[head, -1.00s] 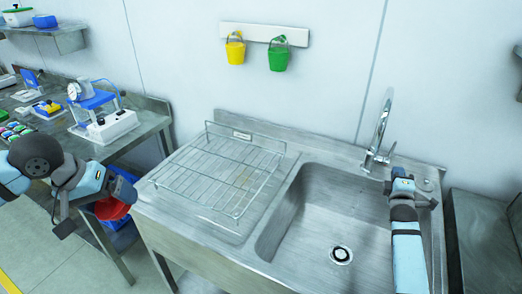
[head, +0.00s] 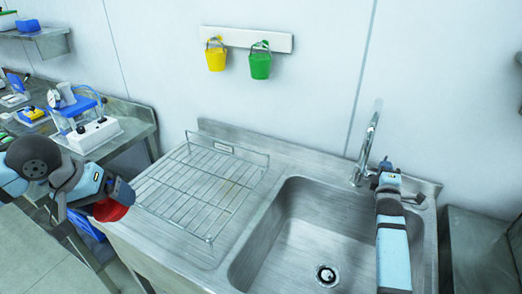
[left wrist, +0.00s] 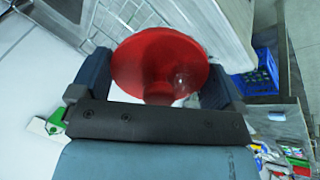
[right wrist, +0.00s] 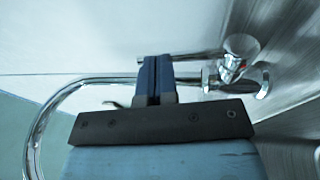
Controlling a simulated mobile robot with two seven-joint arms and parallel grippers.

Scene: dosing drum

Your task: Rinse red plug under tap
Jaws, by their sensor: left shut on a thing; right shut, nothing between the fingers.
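The red plug (left wrist: 160,65) is a round red piece between the fingers of my left gripper (left wrist: 158,85), which is shut on it. In the head view the plug (head: 110,210) shows below my left gripper (head: 118,192), left of the sink unit's front corner. The chrome tap (head: 366,150) stands at the back of the sink basin (head: 300,235). My right gripper (head: 388,168) is at the tap's base, on its right. In the right wrist view my right gripper (right wrist: 155,75) is shut and empty, close to the tap's body (right wrist: 225,75). No water is seen.
A wire rack (head: 200,190) covers the drainboard left of the basin. A bench with instruments (head: 85,125) stands at left. A blue crate (left wrist: 258,72) is below.

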